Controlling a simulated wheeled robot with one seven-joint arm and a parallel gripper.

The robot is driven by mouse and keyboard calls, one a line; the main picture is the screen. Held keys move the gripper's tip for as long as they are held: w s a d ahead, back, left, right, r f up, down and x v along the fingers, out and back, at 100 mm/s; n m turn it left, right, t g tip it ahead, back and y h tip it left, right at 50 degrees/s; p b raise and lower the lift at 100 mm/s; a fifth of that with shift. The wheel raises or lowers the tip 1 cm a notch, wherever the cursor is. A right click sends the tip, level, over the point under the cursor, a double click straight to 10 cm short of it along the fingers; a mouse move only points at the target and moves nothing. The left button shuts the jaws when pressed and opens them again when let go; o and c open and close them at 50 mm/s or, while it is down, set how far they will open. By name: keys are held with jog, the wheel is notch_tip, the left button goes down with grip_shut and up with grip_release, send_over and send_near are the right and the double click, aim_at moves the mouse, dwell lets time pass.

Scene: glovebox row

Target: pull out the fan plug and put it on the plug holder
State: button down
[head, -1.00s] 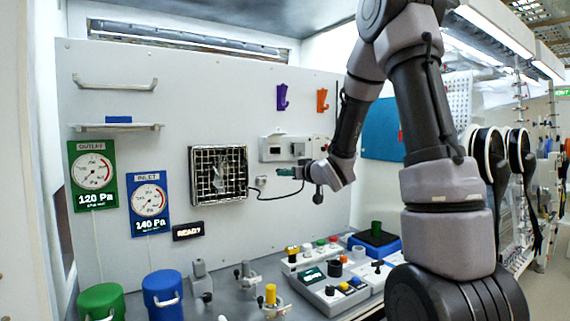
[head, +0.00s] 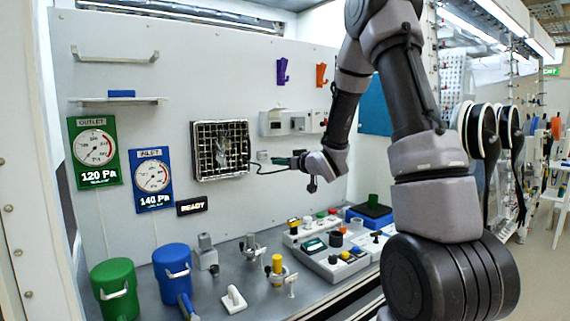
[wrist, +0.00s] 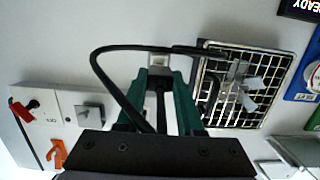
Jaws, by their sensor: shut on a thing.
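My gripper (head: 280,160) is in front of the back panel, just right of the fan (head: 220,150) with its wire grille. In the wrist view its two green fingers (wrist: 167,95) are shut around the dark fan plug (wrist: 160,108), which they mostly hide. A black cable (wrist: 112,62) loops from the fan side round to the plug. A small pale wall socket (wrist: 160,62) shows just beyond the fingertips. I cannot tell whether the plug touches it. On the bench, a white base with a small upright (head: 233,299) may be the plug holder.
Grey switch boxes (head: 290,122) and purple and orange hooks (head: 321,75) are on the panel. Clamps, a control box (head: 338,260) and green and blue canisters (head: 172,272) crowd the bench. Some bare bench lies around the white base.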

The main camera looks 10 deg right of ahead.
aim_at(281, 158)
jog(key=shift+r+x, duration=0.15)
jog(key=shift+x, duration=0.9)
jog(key=shift+r+x, duration=0.15)
jog(key=shift+x, duration=0.95)
jog(key=shift+r+x, duration=0.2)
jog(key=shift+x, duration=1.2)
jog(key=shift+c, duration=2.3)
grip_release()
jog(key=shift+d, duration=0.1)
jog(key=v, duration=1)
jog(key=shift+s+r, duration=0.1)
jog(key=shift+s, duration=0.25)
jog(key=shift+d, duration=0.1)
